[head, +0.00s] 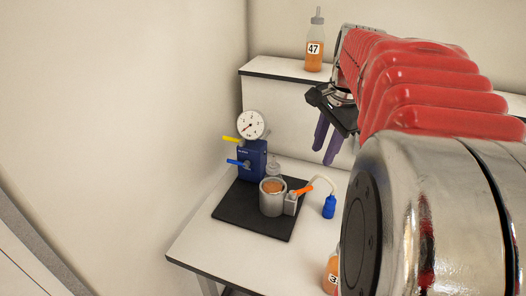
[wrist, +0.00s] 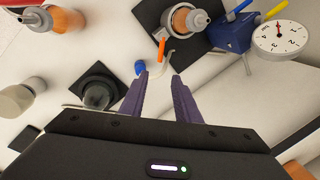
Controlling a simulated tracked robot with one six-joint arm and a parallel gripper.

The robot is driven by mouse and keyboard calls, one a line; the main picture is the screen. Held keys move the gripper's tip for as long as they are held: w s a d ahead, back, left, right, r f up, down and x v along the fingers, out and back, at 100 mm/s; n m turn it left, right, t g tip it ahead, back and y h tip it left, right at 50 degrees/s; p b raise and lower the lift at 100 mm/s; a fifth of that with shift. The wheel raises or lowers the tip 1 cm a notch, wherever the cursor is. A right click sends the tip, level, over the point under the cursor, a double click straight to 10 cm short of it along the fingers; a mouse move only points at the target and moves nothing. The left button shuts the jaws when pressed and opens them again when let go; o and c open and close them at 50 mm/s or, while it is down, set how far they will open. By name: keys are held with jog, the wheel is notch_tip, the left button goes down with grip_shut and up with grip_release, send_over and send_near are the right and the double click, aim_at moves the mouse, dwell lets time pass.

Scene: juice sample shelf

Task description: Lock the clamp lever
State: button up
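The orange clamp lever (head: 303,190) sits on a small grey clamp block (head: 291,204) at the right side of a metal cup (head: 270,208). The lever sticks out at a slant, pointing up and right in the head view. In the wrist view the lever (wrist: 161,48) shows just beyond my fingertips, beside the cup (wrist: 166,14). The cup holds a bottle with orange juice. My gripper (head: 323,157) has purple fingers; it is above and behind the lever in the head view. In the wrist view my gripper (wrist: 160,75) is open, with nothing between its fingers.
A blue unit (head: 252,161) with yellow and blue handles and a dial gauge (head: 250,125) stands on the black mat (head: 233,218). A blue plug (head: 329,207) hangs on a pale hose. Bottle 47 (head: 314,54) stands on the back shelf; another bottle (head: 331,276) is in front.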

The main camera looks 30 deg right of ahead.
aim_at(311, 188)
jog(key=w+f, duration=0.1)
jog(key=f, duration=0.8)
jog(key=w+f, duration=0.1)
jog(key=f, duration=0.3)
jog(key=shift+w+d+f, duration=0.15)
jog(key=shift+w+f, duration=0.15)
jog(key=shift+w, duration=0.05)
jog(key=shift+c, duration=0.2)
grip_shut()
